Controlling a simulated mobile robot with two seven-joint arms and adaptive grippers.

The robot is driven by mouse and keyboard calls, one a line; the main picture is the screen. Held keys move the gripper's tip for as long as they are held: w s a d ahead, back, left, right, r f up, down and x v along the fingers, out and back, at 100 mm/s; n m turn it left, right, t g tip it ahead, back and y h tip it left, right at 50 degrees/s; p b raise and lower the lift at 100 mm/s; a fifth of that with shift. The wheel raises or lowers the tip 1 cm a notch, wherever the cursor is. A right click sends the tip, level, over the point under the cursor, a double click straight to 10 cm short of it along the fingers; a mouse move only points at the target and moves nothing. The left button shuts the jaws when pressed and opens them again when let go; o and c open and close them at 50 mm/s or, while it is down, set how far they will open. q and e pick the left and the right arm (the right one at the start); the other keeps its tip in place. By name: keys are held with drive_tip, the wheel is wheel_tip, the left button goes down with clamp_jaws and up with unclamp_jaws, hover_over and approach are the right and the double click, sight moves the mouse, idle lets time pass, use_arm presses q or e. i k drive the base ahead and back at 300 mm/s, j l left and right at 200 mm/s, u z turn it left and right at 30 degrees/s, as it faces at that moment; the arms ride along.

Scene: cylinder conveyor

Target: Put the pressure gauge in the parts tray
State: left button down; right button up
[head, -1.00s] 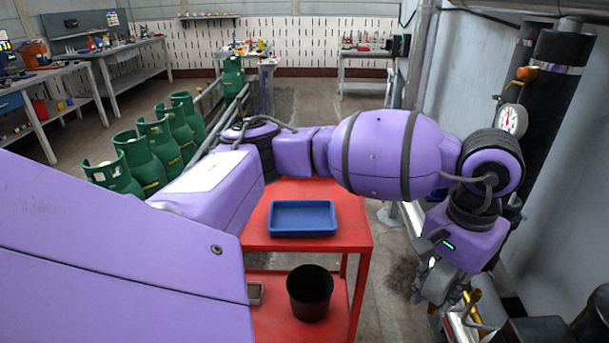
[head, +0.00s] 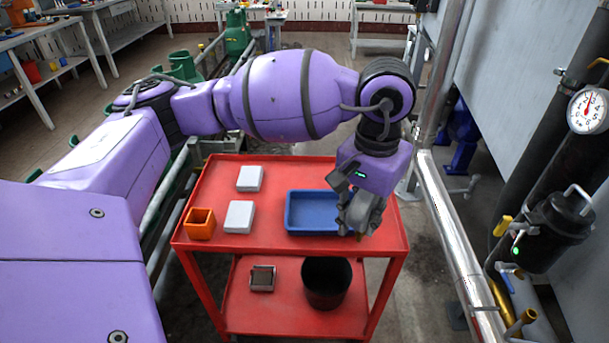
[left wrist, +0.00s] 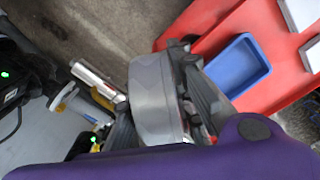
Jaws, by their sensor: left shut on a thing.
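My left gripper (head: 356,217) is shut on a round grey body, which looks like the pressure gauge (head: 364,210); its dial face is not seen. In the left wrist view the grey gauge body (left wrist: 153,98) sits between the dark fingers (left wrist: 160,105). The blue parts tray (head: 305,213) lies on the red cart's top and looks empty. In the head view the gripper hangs in front of the tray's right end, covering part of it. In the left wrist view the tray (left wrist: 237,66) shows to the right of the gripper. My right gripper is not in view.
The red cart (head: 225,178) also bears two white boxes (head: 239,217) and an orange open box (head: 200,224). A black bin (head: 327,283) stands on its lower shelf. Pipes, a black canister (head: 562,220) and another dial gauge (head: 588,110) are at the right.

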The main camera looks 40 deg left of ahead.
sight(324, 215)
drive_tip(key=i+j, duration=0.35)
drive_tip(key=j, duration=0.15)
drive_tip(key=i+j, duration=0.35)
drive_tip(key=j, duration=0.15)
